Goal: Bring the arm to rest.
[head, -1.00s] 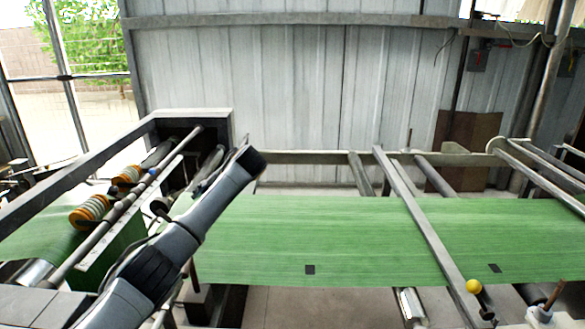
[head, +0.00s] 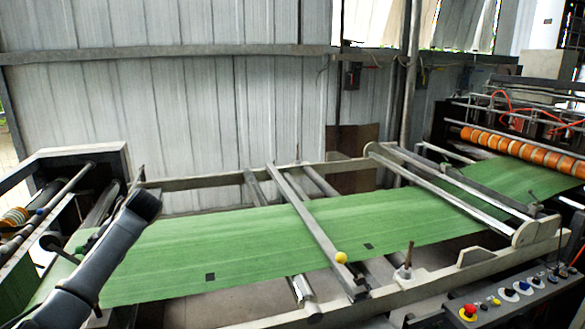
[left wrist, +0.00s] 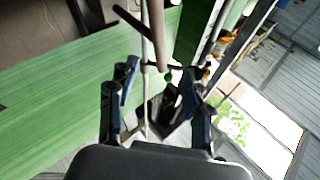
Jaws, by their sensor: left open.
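My left arm (head: 95,250) comes into the head view at the lower left, in front of the left end of the green web. Its gripper cannot be made out there. In the left wrist view the left gripper (left wrist: 160,76) has its two dark fingers spread apart, with nothing held between them. My right gripper is in neither view.
The green web (head: 220,245) runs across the machine, also showing in the left wrist view (left wrist: 60,110). A slanted metal bar (head: 310,225) crosses it, with a yellow ball (head: 341,257) near its end. A control panel (head: 510,300) with a red button is lower right. Orange rollers (head: 520,150) stand at right.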

